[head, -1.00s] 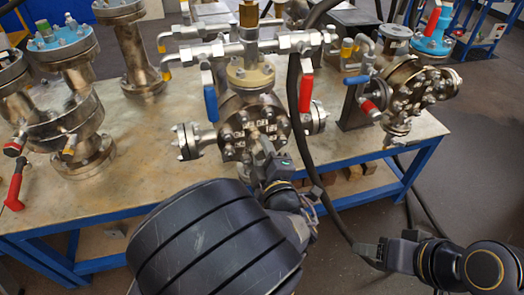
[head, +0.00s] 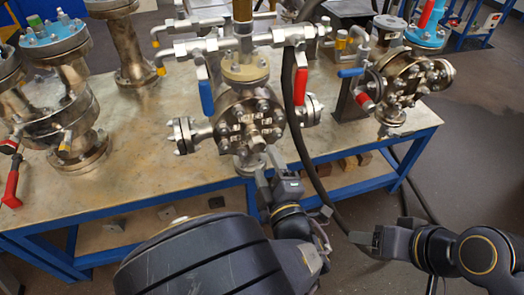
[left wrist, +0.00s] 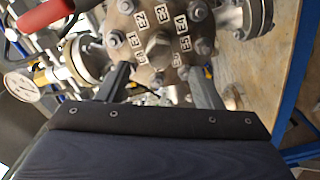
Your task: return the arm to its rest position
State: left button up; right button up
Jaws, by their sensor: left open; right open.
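My left gripper (head: 267,178) is open and empty, just in front of and below the bolted round flange (head: 252,127) of the middle vessel. In the left wrist view its two fingers (left wrist: 160,82) stand apart, with the labelled flange face (left wrist: 157,40) beyond and between them. A gap shows between the fingers and the flange in the head view. My right gripper (head: 364,240) is at the lower right, off the table's front edge. It is open, with nothing seen in it.
The vessels stand on a blue-framed table (head: 150,190). A red lever (head: 301,86), a blue lever (head: 206,97) and a black hose (head: 297,130) are near the middle vessel. Another flanged vessel (head: 405,82) stands to the right. Floor in front of the table's right end is open.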

pick_arm(q)
jog(key=s+a+f+n+g+p, duration=0.2)
jog(key=s+a+n+g, duration=0.2)
jog(key=a+n+g, duration=0.55)
jog(key=s+a+f+n+g+p, duration=0.1)
jog(key=s+a+n+g+p, duration=0.2)
jog(key=a+n, duration=1.05)
jog(key=s+d+r+n+h+p, duration=0.1)
jog(key=s+r+n+h, duration=0.3)
jog(key=n, duration=1.3)
jog(key=s+r+n+h+p, duration=0.1)
jog(key=s+r+n+h, duration=0.4)
jog(key=n, duration=1.1)
jog(key=shift+d+n+t, duration=0.4)
jog(key=shift+t, duration=0.05)
